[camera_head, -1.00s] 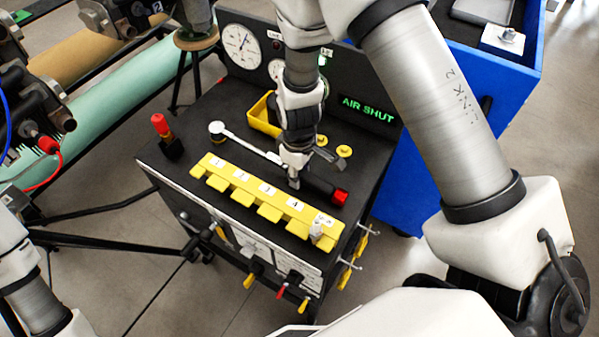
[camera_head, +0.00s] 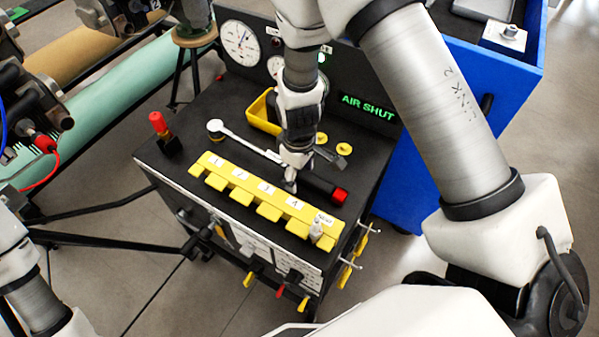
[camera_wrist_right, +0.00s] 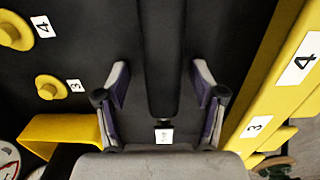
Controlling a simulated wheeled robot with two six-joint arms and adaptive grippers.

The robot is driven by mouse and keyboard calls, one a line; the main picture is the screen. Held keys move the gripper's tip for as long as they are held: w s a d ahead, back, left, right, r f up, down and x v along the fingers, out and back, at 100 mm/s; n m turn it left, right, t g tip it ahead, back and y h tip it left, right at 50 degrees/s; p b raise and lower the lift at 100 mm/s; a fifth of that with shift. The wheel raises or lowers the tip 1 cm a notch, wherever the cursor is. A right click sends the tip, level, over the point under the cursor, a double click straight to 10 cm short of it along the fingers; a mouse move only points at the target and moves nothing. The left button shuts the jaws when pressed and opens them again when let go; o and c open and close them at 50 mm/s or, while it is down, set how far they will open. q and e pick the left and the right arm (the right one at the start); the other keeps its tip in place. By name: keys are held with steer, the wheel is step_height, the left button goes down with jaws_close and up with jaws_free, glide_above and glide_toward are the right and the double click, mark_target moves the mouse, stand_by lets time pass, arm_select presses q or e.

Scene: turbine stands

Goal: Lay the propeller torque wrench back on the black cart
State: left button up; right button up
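The torque wrench has a silver shaft, a black handle (camera_head: 318,185) and a red end cap. It lies on the top of the black cart (camera_head: 185,185), behind the yellow numbered rack. My right gripper (camera_head: 290,182) is low over the wrench where handle meets shaft. In the right wrist view the black handle (camera_wrist_right: 164,60) runs between the two fingers of the gripper (camera_wrist_right: 161,85), with a gap on each side. The gripper is open and not touching the handle there. My left gripper is out of view; only part of that arm shows at bottom left.
The yellow rack (camera_head: 262,197) runs close along the wrench's near side. A yellow bin (camera_head: 264,112), yellow knobs and the gauge panel (camera_head: 357,108) are behind it. A red-topped black item (camera_head: 160,130) stands at the cart's left. A blue cabinet (camera_head: 430,160) is at right.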

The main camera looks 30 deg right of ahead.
step_height(320, 180, up, 7)
steer(key=p, duration=0.6)
steer(key=shift+r, duration=0.1)
stand_by(0.3)
